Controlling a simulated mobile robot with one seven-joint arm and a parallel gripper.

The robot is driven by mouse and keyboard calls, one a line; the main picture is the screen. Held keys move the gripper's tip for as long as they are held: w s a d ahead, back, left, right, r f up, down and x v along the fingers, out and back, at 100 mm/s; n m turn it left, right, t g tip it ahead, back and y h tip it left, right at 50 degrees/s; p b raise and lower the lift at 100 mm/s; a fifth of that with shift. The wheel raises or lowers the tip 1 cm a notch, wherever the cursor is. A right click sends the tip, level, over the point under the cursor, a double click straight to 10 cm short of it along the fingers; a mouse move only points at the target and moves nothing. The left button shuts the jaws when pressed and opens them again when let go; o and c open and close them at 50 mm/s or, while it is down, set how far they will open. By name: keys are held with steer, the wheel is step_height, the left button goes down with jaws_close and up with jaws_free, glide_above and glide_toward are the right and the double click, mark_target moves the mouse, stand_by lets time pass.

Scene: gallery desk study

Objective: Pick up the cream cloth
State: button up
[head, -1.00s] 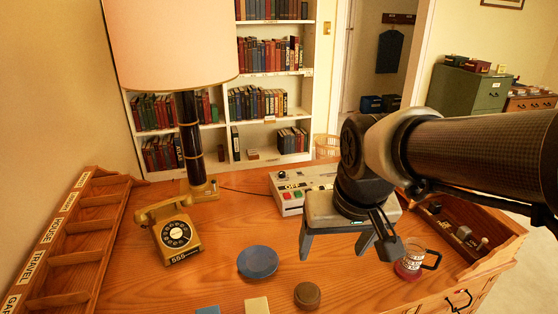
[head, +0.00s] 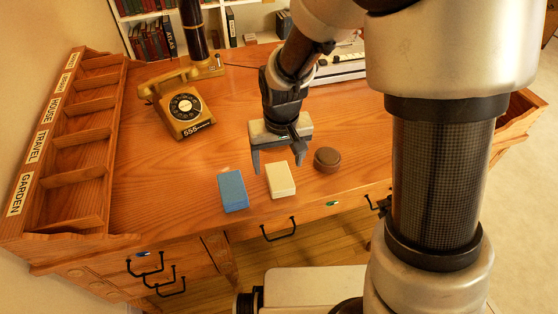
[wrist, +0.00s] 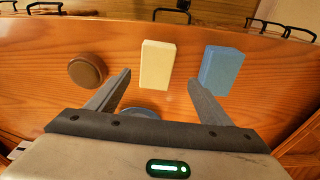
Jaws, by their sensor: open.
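The cream cloth (head: 280,179) looks like a small folded block and lies flat near the front edge of the desk. It also shows in the wrist view (wrist: 157,65), upper middle, between the lines of the two fingers. My gripper (head: 278,165) is open and empty, pointing down just behind and above the cloth. In the wrist view my gripper's fingertips (wrist: 160,78) lie to either side of the cloth's near end. I cannot tell the exact height gap; no contact is visible.
A blue block (head: 233,191) lies left of the cloth, and a round brown object (head: 327,160) lies to its right. A blue dish (wrist: 138,112) is partly hidden by my gripper in the wrist view. A telephone (head: 186,106) and a labelled sorter (head: 75,150) stand left.

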mark_target(280, 176)
steer(key=f, duration=0.2)
steer(key=w+f+b, duration=0.1)
steer(key=f, duration=0.4)
steer(key=shift+w+d+f, duration=0.1)
steer(key=shift+w+d, duration=0.1)
steer(key=shift+w, duration=0.05)
steer(key=c, duration=1.1)
